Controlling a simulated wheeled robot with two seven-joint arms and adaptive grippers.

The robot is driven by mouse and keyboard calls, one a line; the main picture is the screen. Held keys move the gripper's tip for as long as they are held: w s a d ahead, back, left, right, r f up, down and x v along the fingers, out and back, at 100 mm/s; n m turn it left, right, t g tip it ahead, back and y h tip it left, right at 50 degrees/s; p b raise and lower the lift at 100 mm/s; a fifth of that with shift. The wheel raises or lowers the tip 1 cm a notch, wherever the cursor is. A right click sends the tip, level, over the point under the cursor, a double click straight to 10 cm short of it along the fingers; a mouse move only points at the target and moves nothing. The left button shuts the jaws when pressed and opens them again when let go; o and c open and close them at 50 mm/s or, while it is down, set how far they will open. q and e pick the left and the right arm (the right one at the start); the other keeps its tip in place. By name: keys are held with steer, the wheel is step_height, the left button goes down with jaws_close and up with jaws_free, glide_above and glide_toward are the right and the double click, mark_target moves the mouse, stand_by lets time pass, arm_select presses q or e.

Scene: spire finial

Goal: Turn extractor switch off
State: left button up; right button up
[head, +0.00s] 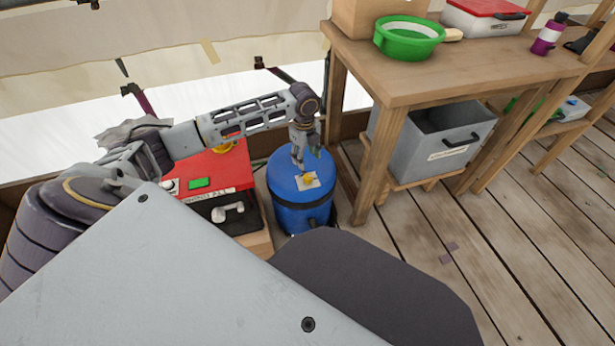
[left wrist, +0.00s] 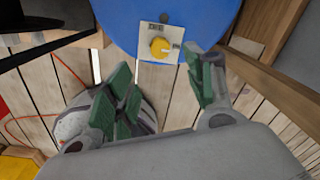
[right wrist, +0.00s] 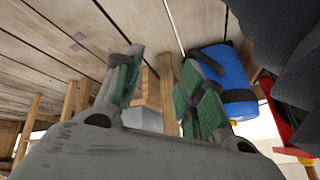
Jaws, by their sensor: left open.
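The extractor appears to be the blue drum (head: 290,208) standing on the floor beside the table. The labels on the plate are too small to read, so the setting cannot be told. My left gripper (head: 305,155) is open and empty, above the drum near the knob and apart from it. My right gripper (right wrist: 163,80) is open and empty; the blue drum (right wrist: 228,80) shows beyond it.
A red-topped case (head: 225,170) stands left of the drum. A wooden table (head: 450,70) stands right of it, with a green bowl (head: 408,40) on top and a grey bin (head: 440,135) below. The plank floor (head: 430,250) in front is mostly clear.

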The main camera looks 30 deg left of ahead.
arm_select(q)
steer(key=b, duration=0.2)
glide_above(308, 176)
steer(key=f, duration=0.5)
steer(key=shift+s+f, duration=0.3)
steer(key=shift+w+f+b, duration=0.15)
steer(key=shift+f+b, duration=1.15)
steer(key=shift+f, duration=1.35)
arm_select(e)
step_height(308, 176, down, 6)
steer(key=a+t+y, duration=0.1)
steer(key=shift+w+f, duration=0.15)
steer(key=shift+w, duration=0.1)
arm_select(q)
steer(key=shift+c, duration=0.3)
arm_select(e)
steer(key=shift+a, duration=0.1)
arm_select(q)
steer(key=c, duration=1)
